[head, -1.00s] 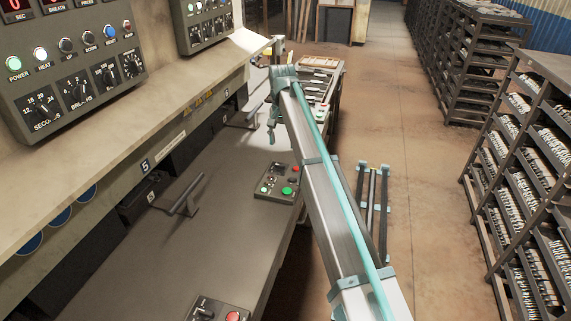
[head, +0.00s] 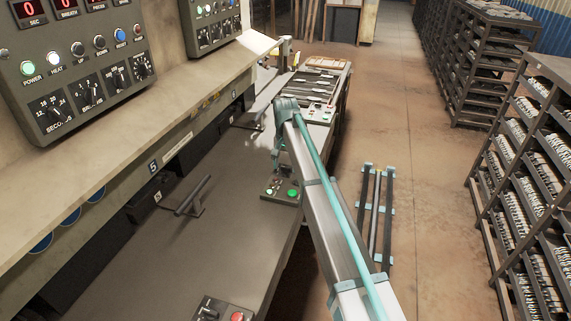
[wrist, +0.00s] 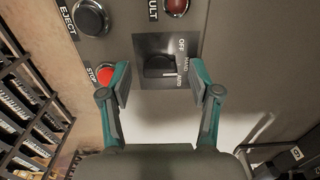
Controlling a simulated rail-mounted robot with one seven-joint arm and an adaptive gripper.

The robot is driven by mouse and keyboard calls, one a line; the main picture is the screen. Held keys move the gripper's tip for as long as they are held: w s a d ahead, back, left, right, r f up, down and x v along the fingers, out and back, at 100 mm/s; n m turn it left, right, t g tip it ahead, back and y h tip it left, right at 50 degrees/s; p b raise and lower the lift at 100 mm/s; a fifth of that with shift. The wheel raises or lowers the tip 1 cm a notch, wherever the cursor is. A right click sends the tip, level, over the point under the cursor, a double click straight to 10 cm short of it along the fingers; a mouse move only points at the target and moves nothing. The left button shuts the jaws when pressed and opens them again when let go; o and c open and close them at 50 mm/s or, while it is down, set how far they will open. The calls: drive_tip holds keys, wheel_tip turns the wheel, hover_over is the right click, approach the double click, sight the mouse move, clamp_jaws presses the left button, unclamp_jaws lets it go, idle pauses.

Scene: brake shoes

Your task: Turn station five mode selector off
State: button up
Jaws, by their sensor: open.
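A black mode selector knob (wrist: 158,66) sits on a dark square plate in the wrist view. Lettering beside it includes OFF at the top and what looks like AUTO at the bottom. A white mark on the knob points right, toward the middle or lower lettering. My gripper (wrist: 160,84) is open, with one finger on each side of the knob's lower area and no clear contact. In the head view my gripper (head: 276,166) is over the control box (head: 269,192), partly hiding it; its selector is not discernible there.
A red STOP button (wrist: 106,75) lies close to the left finger, with a black EJECT button (wrist: 90,17) above it. A red FAULT light (wrist: 176,6) is above the selector. A bar handle (head: 190,198) rises from the bench. Another control box (head: 222,311) is nearer.

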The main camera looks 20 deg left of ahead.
drive_tip(key=shift+f, duration=0.15)
drive_tip(key=c, duration=1.1)
drive_tip(key=shift+c, duration=0.3)
drive_tip(key=shift+n, duration=0.3)
drive_tip(key=n, duration=0.7)
drive_tip(key=shift+n, duration=0.3)
drive_tip(key=o, duration=1.2)
drive_tip(key=shift+c, duration=0.2)
